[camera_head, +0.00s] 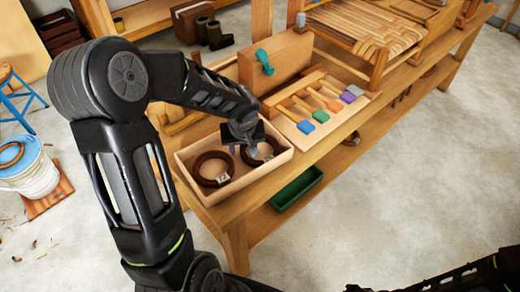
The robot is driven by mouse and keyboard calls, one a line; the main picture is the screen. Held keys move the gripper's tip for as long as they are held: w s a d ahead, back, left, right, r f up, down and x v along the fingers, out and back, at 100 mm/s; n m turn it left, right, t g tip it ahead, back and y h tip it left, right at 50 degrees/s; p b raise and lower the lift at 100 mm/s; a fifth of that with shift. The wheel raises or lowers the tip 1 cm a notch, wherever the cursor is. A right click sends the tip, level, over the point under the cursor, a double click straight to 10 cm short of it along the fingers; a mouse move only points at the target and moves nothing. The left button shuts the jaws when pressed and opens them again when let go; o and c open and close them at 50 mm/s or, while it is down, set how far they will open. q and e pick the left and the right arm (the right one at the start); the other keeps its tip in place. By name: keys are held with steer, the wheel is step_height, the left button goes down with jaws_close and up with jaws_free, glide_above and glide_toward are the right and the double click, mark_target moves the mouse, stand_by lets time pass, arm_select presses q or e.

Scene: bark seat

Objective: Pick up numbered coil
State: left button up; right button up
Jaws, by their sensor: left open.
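Two dark brown coils lie in a shallow light-wood tray (238,187) at the near end of the bench. The left coil (200,176) lies flat with a small pale tag at its near right; I cannot read a number on it. The right coil (272,148) is partly hidden by my left gripper (252,152), which reaches down over it from above. The gripper is open, with its fingers at the coil's left part. I cannot tell whether they touch it. My right gripper is out of view; only part of my right arm shows at the bottom right.
A rack of colour-ended tools (318,105) stands just beyond the tray. A wooden box with a teal tool (264,62) and a woven seat (362,28) are farther back. A green bin (297,188) sits on the lower shelf. A white bucket (30,172) stands at left. The right floor is clear.

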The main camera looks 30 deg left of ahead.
arm_select(q)
jaws_close()
stand_by(0.5)
